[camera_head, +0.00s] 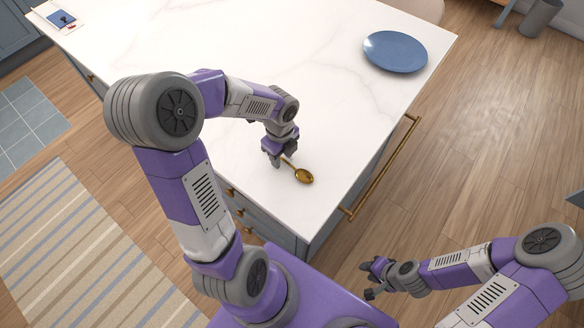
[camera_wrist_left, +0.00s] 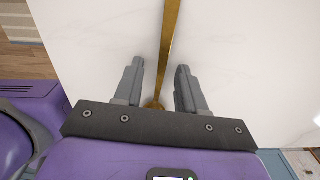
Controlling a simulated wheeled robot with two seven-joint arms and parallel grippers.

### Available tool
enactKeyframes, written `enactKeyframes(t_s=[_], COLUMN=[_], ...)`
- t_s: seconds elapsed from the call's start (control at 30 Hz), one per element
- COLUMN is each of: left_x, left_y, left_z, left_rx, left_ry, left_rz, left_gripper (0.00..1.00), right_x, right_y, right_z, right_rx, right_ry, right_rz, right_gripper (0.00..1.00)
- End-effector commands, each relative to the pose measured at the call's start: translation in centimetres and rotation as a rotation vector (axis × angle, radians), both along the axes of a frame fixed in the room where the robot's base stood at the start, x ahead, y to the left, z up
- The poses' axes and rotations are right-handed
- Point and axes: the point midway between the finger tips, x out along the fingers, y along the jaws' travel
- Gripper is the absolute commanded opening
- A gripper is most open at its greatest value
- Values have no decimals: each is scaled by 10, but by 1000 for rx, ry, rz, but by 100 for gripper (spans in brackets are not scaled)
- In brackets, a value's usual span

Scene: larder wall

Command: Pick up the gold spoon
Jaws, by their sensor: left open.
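The gold spoon (camera_head: 303,175) lies on the white marble counter (camera_head: 345,120) near its front corner, its bowl toward the lower right in the head view. My left gripper (camera_head: 278,162) is over the spoon's handle. In the left wrist view the handle (camera_wrist_left: 171,40) runs between the two open fingers (camera_wrist_left: 160,82), with a gap to each finger.
A blue plate (camera_head: 395,51) lies at the counter's far right. A card with a blue picture (camera_head: 61,19) is at the far left corner. A brass rail (camera_head: 382,165) runs along the counter's right side. The marble around the spoon is clear.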

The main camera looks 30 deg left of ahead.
Motion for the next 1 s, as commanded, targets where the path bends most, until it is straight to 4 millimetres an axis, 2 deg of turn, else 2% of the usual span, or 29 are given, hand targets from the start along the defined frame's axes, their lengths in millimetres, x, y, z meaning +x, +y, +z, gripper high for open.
enactKeyframes(t_s=[0.2, 0.47, 0.5, 0.87, 1.0], left_x=[0, 0, 0, 0, 1], left_y=[0, 0, 0, 0, 0], left_z=[-2, -2, -2, -1, 10], left_rx=[0, 0, 0, 0, 1], left_ry=[-1, -1, -1, -2, -5], left_rz=[0, 0, 0, 0, 1], left_gripper=[40, 2, 0, 0, 0], right_x=[0, 0, 0, 0, 0], right_y=[0, 0, 0, 0, 0], right_z=[0, 0, 0, 0, 4], right_rx=[0, 0, 0, 0, 0], right_ry=[0, 0, 0, 0, 0], right_rz=[0, 0, 0, 0, 0], right_gripper=[34, 34, 34, 34, 34])
